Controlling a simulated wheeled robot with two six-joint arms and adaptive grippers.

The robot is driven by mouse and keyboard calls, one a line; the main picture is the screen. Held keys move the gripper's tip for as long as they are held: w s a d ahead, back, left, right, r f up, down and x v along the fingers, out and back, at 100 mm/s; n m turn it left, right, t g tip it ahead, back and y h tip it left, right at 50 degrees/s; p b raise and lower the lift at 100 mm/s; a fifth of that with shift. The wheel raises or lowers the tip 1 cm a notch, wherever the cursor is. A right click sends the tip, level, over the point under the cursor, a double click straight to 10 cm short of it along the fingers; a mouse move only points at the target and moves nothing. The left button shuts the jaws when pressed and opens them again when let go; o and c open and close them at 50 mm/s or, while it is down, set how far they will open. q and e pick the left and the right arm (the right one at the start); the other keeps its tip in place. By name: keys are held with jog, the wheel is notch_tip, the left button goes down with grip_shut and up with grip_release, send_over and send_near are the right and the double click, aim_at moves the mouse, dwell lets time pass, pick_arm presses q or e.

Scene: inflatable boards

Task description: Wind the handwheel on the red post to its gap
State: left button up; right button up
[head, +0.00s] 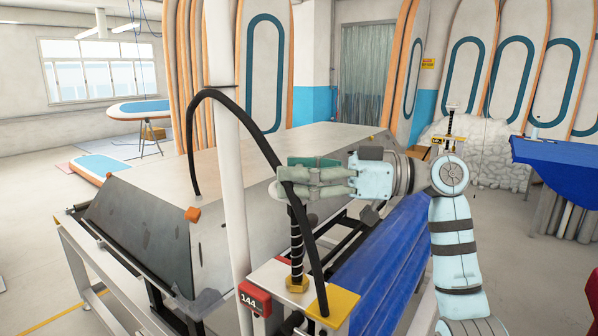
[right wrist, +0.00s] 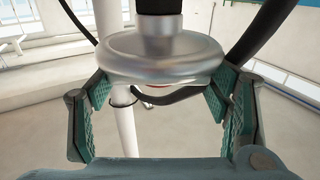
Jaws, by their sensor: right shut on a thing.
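The silver handwheel (right wrist: 160,62) fills the upper middle of the right wrist view, with a dark shaft on its hub. The green finger pads of my right gripper (right wrist: 160,92) are on both sides of its rim, and the jaws are shut on it. In the head view my right gripper (head: 290,178) is at the top of an upright dark spindle (head: 296,235) and largely hides the wheel. The spindle rises from a yellow nut on a white-topped post with a red block (head: 254,299) marked 144. No gap can be made out. My left gripper is out of view.
A thick black hose (head: 245,105) arches past my right gripper down to the yellow corner (head: 334,305). A white pole (head: 230,150) stands close on the left. A large grey-topped bench (head: 270,150) and blue sheeting (head: 385,260) lie behind.

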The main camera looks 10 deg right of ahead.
jog(key=shift+f+t, duration=0.1)
jog(key=shift+t, duration=0.2)
jog(key=shift+m+t+h+b, duration=0.35)
jog(key=shift+m+t+h, duration=0.05)
jog(key=shift+m+t, duration=0.2)
jog(key=shift+m+t+h, duration=0.5)
jog(key=shift+m+t, duration=0.2)
jog(key=shift+t, duration=0.2)
jog(key=m+t+h, duration=0.1)
jog(key=t, duration=0.1)
jog(key=m+t+h, duration=0.1)
jog(key=m+h, duration=0.1)
jog(key=shift+s+a+r+t+p, duration=0.1)
jog(key=shift+r+t+p, duration=0.1)
jog(key=shift+t+p, duration=0.15)
jog(key=shift+m+t+h, duration=0.75)
jog(key=shift+m+h, duration=0.15)
jog(key=shift+h, duration=0.4)
jog(key=shift+m+t+h, duration=0.7)
jog(key=shift+m+h, duration=0.2)
jog(key=shift+h, duration=0.4)
jog(key=shift+c, duration=0.3)
jog(key=o, duration=1.1)
jog(key=shift+o, duration=0.4)
jog(key=shift+w+f, duration=0.1)
jog(key=shift+w, duration=0.15)
